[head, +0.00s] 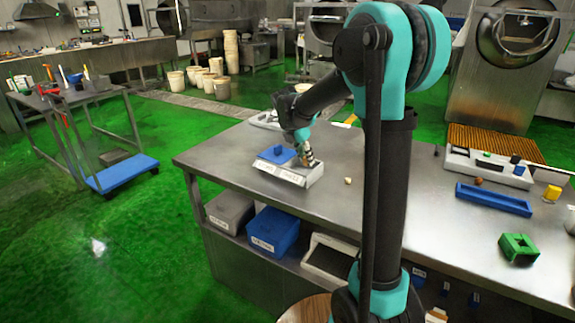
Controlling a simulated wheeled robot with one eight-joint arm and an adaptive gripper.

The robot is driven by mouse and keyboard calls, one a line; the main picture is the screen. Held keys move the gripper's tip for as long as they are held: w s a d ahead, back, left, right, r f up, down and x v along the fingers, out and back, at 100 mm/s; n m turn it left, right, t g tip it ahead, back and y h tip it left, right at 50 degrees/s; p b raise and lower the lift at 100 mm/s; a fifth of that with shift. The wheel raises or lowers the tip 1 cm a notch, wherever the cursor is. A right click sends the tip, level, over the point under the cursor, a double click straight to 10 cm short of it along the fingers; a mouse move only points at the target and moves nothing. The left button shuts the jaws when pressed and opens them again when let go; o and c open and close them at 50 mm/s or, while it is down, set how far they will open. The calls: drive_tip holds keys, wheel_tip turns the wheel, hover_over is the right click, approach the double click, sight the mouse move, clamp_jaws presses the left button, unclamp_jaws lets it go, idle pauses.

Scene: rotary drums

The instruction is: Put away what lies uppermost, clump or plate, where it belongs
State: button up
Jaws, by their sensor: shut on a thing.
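My gripper (307,155) points down at the right part of a low white tray (292,177) with a label on its front, on the steel table. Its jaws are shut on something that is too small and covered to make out. A blue plate (276,154) with a small raised knob lies on the left part of the tray, just left of my gripper. A small tan clump (348,181) lies on the bare table to the right of the tray. I cannot tell whether the jaws touch the tray.
On the table's right stand a long blue trough (493,199), a green block (518,249), a yellow piece (552,193) and a white holder (486,168). Grey and blue bins (272,232) sit on the shelf below. The tabletop between tray and trough is mostly clear.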

drive_tip(key=o, duration=0.9)
drive_tip(key=v, duration=1.2)
